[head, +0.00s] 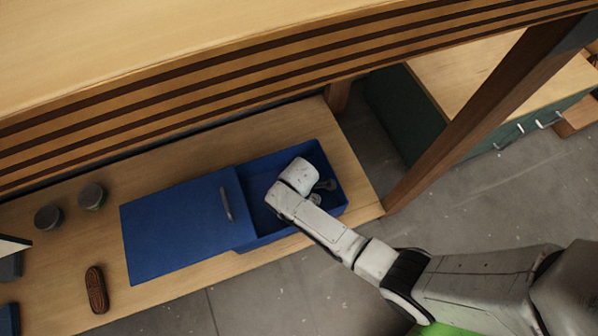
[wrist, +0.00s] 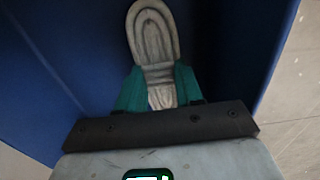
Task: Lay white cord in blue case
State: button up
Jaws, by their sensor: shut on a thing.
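The blue case (head: 335,170) lies on the wooden shelf below the striped bench. Its blue lid (head: 175,225), with a grey handle, sits to the left, leaving the right part open. My gripper reaches into the open part from above; its fingers are hidden in the head view. In the wrist view my gripper (wrist: 160,87) has its teal fingers shut on the white cord (wrist: 152,38), a pale looped bundle. Blue case walls (wrist: 240,40) surround it. A small pale piece (head: 326,185) shows beside my gripper in the head view; I cannot tell whether the cord touches the case floor.
Two dark round tins (head: 48,217) (head: 92,196) and a brown ribbed object (head: 96,289) stand left of the case on the shelf. A wooden bench leg (head: 485,115) rises at right. A green cabinet (head: 405,110) stands behind it. Grey floor lies in front.

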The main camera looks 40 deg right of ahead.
jog(key=shift+f, duration=0.6)
jog(key=shift+f, duration=0.1)
jog(key=o, duration=1.1)
notch_tip(320, 180, up, 12)
jog(key=p, duration=0.6)
jog(key=shift+p, duration=0.4)
